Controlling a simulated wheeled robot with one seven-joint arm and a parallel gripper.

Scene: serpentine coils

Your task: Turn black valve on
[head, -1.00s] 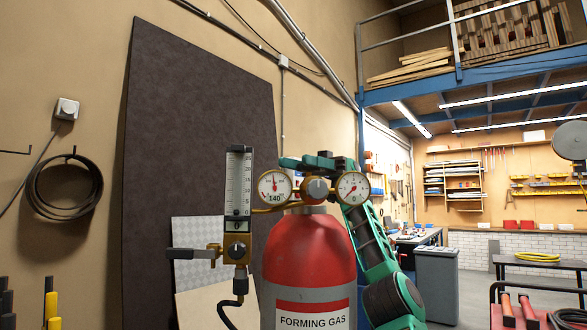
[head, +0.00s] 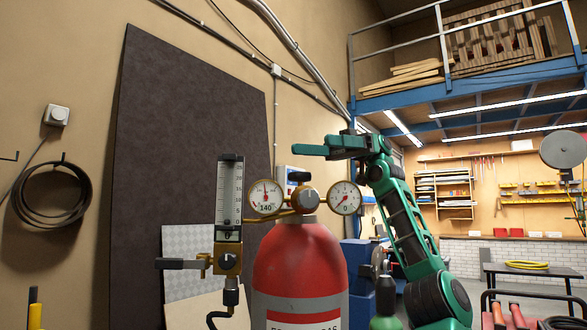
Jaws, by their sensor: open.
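A red gas cylinder (head: 300,270) stands in the middle of the head view, with a brass regulator and two round gauges on top. A black knob (head: 299,176) shows at the top, just behind the regulator. A flowmeter (head: 229,200) hangs left of the cylinder, and a black horizontal handle (head: 182,264) sticks out left from its brass fitting. I cannot tell which of these is the black valve. My gripper (head: 309,147) points left above the regulator, apart from the knob. Its green fingers are open and hold nothing visible.
A dark board (head: 180,130) leans on the wall behind the flowmeter. A green cylinder (head: 386,321) stands right of the red one, below my arm. A black hose (head: 222,318) hangs under the flowmeter. The space left of my fingers, in front of the board, looks clear.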

